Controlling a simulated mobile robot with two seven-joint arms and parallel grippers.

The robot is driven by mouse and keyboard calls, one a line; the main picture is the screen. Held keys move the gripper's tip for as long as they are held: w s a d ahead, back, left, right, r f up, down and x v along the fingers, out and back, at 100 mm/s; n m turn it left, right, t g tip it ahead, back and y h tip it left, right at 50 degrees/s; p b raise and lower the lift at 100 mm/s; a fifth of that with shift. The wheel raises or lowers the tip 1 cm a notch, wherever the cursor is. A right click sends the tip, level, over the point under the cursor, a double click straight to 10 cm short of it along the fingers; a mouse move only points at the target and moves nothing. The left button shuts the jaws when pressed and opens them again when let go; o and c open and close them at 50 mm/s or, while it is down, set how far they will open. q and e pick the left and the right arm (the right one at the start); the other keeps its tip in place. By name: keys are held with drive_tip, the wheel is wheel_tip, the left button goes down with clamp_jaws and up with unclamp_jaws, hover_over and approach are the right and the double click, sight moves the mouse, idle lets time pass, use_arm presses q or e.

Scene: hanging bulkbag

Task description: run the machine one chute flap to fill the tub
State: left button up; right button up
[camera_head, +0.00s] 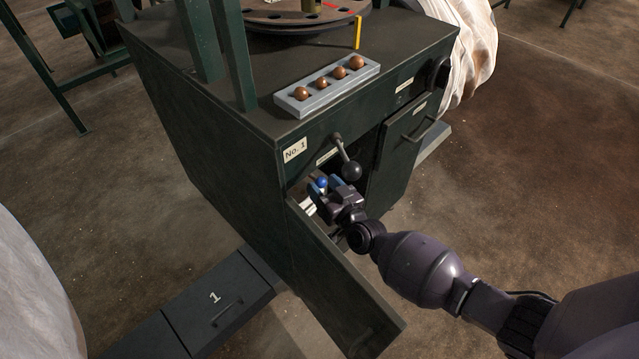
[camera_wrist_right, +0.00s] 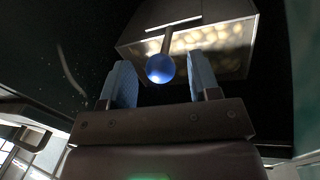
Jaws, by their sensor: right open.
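The dark green machine marked No. 1 (camera_head: 225,150) stands in the middle of the head view with its front door (camera_head: 335,280) swung open. My right gripper (camera_head: 325,186) is in the opening, with its blue fingers apart. A blue ball knob (camera_wrist_right: 160,68) on a short stem sits between the fingertips in the right wrist view, with gaps at both sides. It also shows in the head view (camera_head: 322,182). Behind it hangs a chute-like box (camera_wrist_right: 210,48) with a bright, grainy face. I cannot make out a tub. My left gripper is out of view.
A black-knobbed lever (camera_head: 351,170) hangs just above my right gripper. A grey rack with several copper balls (camera_head: 328,86) lies on the machine's top. A dark box marked 1 (camera_head: 215,300) with a handle is at the lower left. Floor at the right is clear.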

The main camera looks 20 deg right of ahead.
drive_tip(key=shift+w+a, duration=0.1)
drive_tip(key=shift+w, duration=0.7)
drive_tip(key=shift+r, duration=0.1)
clamp_jaws()
